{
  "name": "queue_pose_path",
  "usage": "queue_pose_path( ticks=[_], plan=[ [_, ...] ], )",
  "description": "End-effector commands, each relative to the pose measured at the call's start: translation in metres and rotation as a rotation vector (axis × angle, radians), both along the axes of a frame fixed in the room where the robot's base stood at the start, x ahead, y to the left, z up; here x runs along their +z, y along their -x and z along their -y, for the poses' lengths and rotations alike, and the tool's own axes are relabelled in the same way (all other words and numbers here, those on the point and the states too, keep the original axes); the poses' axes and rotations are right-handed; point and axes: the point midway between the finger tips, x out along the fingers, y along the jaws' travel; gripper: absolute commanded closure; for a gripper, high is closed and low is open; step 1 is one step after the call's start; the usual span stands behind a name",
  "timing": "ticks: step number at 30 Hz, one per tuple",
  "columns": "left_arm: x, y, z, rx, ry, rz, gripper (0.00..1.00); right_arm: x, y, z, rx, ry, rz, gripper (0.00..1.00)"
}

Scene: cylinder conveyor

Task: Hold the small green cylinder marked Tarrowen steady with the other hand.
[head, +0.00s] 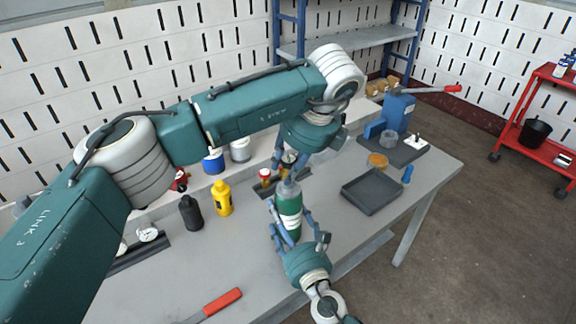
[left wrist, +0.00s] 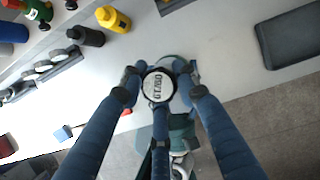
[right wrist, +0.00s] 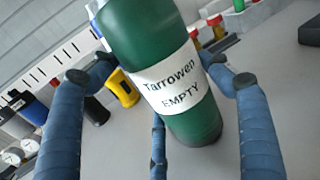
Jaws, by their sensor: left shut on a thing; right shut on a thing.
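The green cylinder (head: 291,228) with a white band stands upright above the grey table. In the right wrist view its label (right wrist: 177,84) reads "Tarrowen" and "EMPTY". My right gripper (head: 289,211) is shut on its body from the front, with fingers on both sides. My left gripper (head: 288,168) is above it and shut on its top. In the left wrist view a round grey cap (left wrist: 157,87) with lettering sits between the left fingers. The left arm hides part of the table behind. Whether the cylinder's base touches the table is hard to tell.
A yellow bottle (head: 223,198) and a black bottle (head: 191,213) stand left of the cylinder. An empty dark tray (head: 372,191) lies to the right, with a blue press (head: 396,115) behind it. A red-handled tool (head: 222,301) lies at the front left.

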Motion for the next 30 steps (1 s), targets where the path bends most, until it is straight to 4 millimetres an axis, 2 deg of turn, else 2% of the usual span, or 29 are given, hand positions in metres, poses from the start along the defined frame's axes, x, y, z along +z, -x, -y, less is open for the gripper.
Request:
queue_pose_path(
  ticks=[1, 7, 17, 18, 19, 20, 30],
  plan=[
    [0.0033, -0.0044, 0.0029, 0.081, 0.005, 0.017, 1.0, -0.0009, 0.0037, -0.0065, 0.015, 0.005, 0.0, 0.55],
    [0.003, -0.0045, 0.0009, 0.318, 0.004, 0.016, 1.0, -0.001, 0.0037, -0.0064, 0.015, 0.006, -0.001, 0.55],
    [0.0028, -0.0044, -0.0004, 0.364, 0.004, 0.017, 1.0, -0.0014, 0.0039, -0.0062, 0.014, 0.006, -0.001, 0.54],
    [0.0028, -0.0044, -0.0004, 0.363, 0.003, 0.017, 0.62, -0.0015, 0.0039, -0.0061, 0.014, 0.006, -0.001, 0.54],
    [0.0028, -0.0043, -0.0004, 0.363, 0.003, 0.017, 0.56, -0.0015, 0.0038, -0.006, 0.014, 0.006, -0.001, 0.54],
    [0.0026, -0.0041, -0.0003, 0.362, 0.003, 0.016, 0.53, -0.0015, 0.0038, -0.0059, 0.014, 0.005, -0.001, 0.54],
    [0.0037, -0.0023, -0.0002, 0.361, 0.001, 0.009, 0.53, -0.0014, 0.0018, -0.0024, 0.006, 0.002, -0.002, 0.54]
  ],
)
